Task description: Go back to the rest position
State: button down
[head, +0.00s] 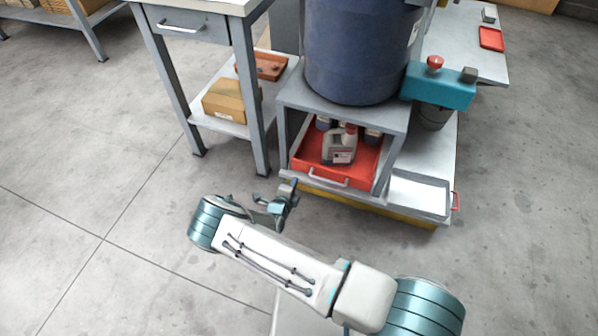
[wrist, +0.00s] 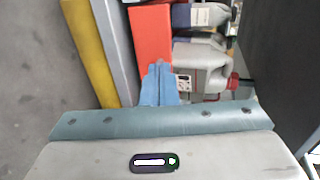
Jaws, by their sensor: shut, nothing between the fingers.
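My gripper (head: 284,200) is in front of the grey cabinet (head: 345,92), low and a little left of its open bay. Its fingers are together with nothing between them. In the wrist view the shut fingers (wrist: 158,72) point toward the red tray (wrist: 150,38) in the bay. The tray also shows in the head view (head: 312,172), with a grey jug (head: 340,146) that has a red cap standing in it. Darker bottles stand behind the jug, partly hidden. No brush is clearly visible in either view.
A workbench (head: 163,67) with a drawer stands at the left, a cardboard box (head: 228,100) on its lower shelf. A large blue drum (head: 358,50) stands on the cabinet. A teal machine (head: 440,86) and a pale tray (head: 418,194) are at the right. The floor at the left is clear.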

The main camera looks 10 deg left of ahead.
jog(key=p+v, duration=0.1)
jog(key=v, duration=0.4)
